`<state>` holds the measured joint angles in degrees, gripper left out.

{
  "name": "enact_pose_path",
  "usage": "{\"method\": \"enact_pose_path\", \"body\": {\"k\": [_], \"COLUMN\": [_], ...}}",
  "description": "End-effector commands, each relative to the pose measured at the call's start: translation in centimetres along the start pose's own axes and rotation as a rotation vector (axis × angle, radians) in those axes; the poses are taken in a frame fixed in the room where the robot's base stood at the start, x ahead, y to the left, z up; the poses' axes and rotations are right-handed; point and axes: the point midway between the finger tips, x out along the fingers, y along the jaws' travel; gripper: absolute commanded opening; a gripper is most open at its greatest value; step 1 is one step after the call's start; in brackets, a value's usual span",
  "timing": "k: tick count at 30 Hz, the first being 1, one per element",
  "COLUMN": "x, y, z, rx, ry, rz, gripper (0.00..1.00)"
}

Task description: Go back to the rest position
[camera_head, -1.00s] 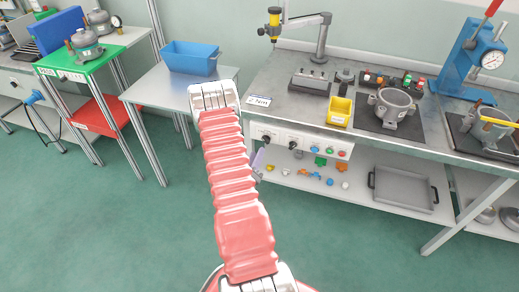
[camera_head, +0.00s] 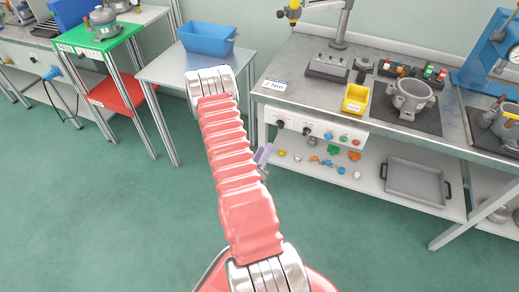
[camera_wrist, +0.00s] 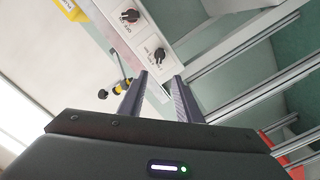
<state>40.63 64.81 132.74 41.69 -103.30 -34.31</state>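My gripper shows in the wrist view (camera_wrist: 160,76) with its two dark fingers apart and nothing seen between them. In the head view only a small purple-grey part of my gripper (camera_head: 263,156) shows at the right of my red-covered arm; the arm hides the rest. The fingers are in front of the workbench's white control panel (camera_wrist: 148,42), with dark knobs beyond the tips. I cannot judge the distance to it.
The workbench (camera_head: 290,80) on the right carries a yellow bin (camera_head: 355,99) and a metal housing (camera_head: 411,97). A grey tray (camera_head: 414,182) lies on its lower shelf. A side table with a blue bin (camera_head: 207,39) stands left. Green floor in front is clear.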

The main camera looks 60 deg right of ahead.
Motion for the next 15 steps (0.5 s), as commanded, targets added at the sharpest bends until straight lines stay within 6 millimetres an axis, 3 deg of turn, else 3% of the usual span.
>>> {"method": "enact_pose_path", "body": {"k": [15], "x": [0.0], "y": [-0.49], "z": [0.71], "rx": [0.025], "ry": [-0.029], "rz": [-0.019], "gripper": [0.31]}}
